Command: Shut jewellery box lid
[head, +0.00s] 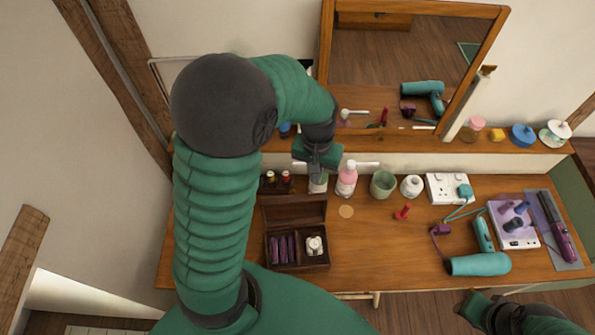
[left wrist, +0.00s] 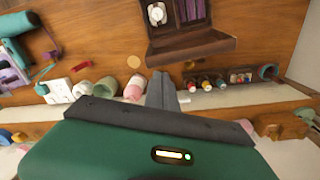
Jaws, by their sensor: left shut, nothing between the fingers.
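The dark wooden jewellery box (head: 299,266) stands on the dressing table, left of its middle. Its lid (head: 296,211) is open, raised at the back edge. Inside are purple rolls (head: 283,248) on the left and a watch (head: 314,245) on the right. The left wrist view also shows the box's lid (left wrist: 193,48) and the watch (left wrist: 157,13). My left gripper (head: 318,176) is shut and empty, behind the lid and near the bottles, apart from the lid. Its closed fingers show in the left wrist view (left wrist: 160,84). My right gripper (head: 472,307) is at the lower right, its fingers unclear.
A pink bottle (head: 346,181), a green cup (head: 383,184) and a white jar (head: 411,186) stand right of my left gripper. Small bottles (head: 276,180) stand behind the lid. A mirror (head: 415,70) rises at the back. A teal hairdryer (head: 478,263) lies to the right.

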